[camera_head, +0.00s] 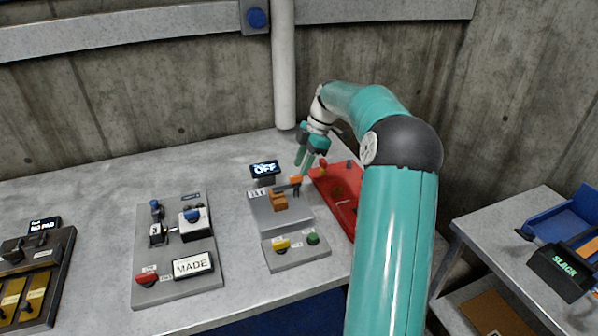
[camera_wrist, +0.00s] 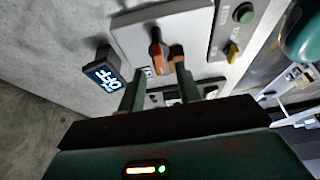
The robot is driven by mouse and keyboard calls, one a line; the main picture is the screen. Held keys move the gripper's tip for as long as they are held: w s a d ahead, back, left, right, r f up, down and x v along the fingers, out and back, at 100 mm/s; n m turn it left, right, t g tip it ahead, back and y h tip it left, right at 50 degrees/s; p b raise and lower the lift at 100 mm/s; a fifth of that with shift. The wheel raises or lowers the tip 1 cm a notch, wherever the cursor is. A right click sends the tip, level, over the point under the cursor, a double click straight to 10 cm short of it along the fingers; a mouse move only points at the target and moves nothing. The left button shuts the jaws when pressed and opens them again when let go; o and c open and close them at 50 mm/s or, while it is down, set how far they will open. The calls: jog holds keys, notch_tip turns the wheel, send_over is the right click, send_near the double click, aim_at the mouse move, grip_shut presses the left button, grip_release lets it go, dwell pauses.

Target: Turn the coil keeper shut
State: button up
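A grey plate (camera_head: 264,212) on the bench carries an orange block (camera_head: 279,201) and an orange piece (camera_head: 296,181) on a dark stem. One of these may be the coil keeper; no readable label settles it. My gripper (camera_head: 304,163) is above and just behind the plate, pointing down. In the wrist view my gripper (camera_wrist: 158,88) has its two teal fingers apart, with nothing seen held between them. Two orange-brown parts show beyond the fingertips, an orange one (camera_wrist: 156,50) and a browner one (camera_wrist: 176,54) close to the right finger. I cannot tell whether that finger touches it.
A display reading OFF (camera_head: 265,169) stands behind the plate. A red tray (camera_head: 336,196) is close on the right. A grey control panel (camera_head: 176,250) is on the left. The back of the bench is clear.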

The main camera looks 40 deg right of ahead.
jog(key=v, duration=1)
jog(key=s+a+r+m+h, duration=0.1)
jog(key=s+a+r+m, duration=0.1)
jog(key=a, duration=0.5)
jog(key=s+a+r+m+h, duration=0.2)
jog(key=s+a, duration=0.1)
jog(key=a, duration=0.5)
jog(key=s+a+r+m+h, duration=0.1)
jog(key=s+a+r+m, duration=0.1)
jog(key=a, duration=0.5)
jog(key=s+a+f+m+t, duration=0.2)
jog(key=s+a+f+m, duration=0.1)
jog(key=s, duration=0.6)
jog(key=s+a+f+m+t, duration=0.2)
jog(key=s+a+f+m, duration=0.2)
jog(key=s+a+m, duration=0.2)
jog(key=s+a, duration=0.2)
jog(key=s, duration=0.2)
jog(key=shift+s+f+t, duration=0.2)
jog(key=shift+s+t, duration=0.1)
